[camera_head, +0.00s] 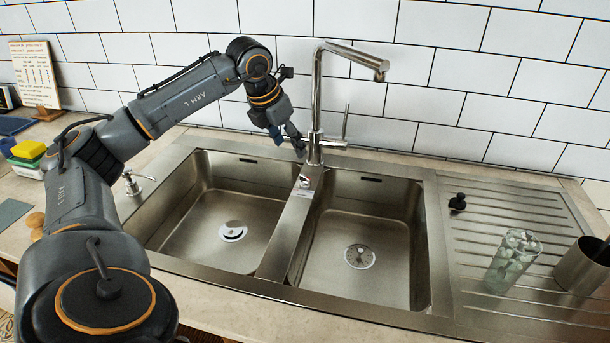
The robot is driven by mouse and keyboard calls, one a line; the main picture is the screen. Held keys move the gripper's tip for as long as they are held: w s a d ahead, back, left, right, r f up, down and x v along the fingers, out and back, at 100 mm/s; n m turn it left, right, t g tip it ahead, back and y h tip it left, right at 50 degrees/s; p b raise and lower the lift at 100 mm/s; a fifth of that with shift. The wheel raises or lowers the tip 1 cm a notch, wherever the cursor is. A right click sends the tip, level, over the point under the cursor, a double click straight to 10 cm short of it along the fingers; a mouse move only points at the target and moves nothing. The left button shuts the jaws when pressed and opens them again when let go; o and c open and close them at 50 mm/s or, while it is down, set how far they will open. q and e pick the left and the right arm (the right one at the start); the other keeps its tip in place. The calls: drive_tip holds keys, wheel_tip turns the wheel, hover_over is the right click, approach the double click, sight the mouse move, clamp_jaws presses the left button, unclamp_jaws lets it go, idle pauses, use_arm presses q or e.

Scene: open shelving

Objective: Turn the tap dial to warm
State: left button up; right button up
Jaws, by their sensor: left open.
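A tall metal tap (317,100) stands behind the double sink, with its spout reaching to the right and a thin lever (344,122) on its right side. My left gripper (288,142) is open and empty, pointing down just left of the tap's lower stem, above and behind the dial. I cannot tell whether a finger touches the tap. My right gripper is not in view.
The left basin (198,205) and right basin (345,210) are empty. A soap pump (131,182) stands left of the sink. The ribbed drainer holds a black stopper (457,202), a patterned glass (513,260) and a metal cup (578,267). A tiled wall stands close behind.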

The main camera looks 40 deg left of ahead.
sight(305, 177)
use_arm(q)
drive_tip(key=x, duration=1.2)
drive_tip(key=shift+w+d+f+p, duration=0.1)
drive_tip(key=shift+w+f+p, duration=0.1)
drive_tip(key=shift+f+p, duration=0.15)
drive_tip(key=shift+r, duration=0.1)
drive_tip(key=c, duration=1.1)
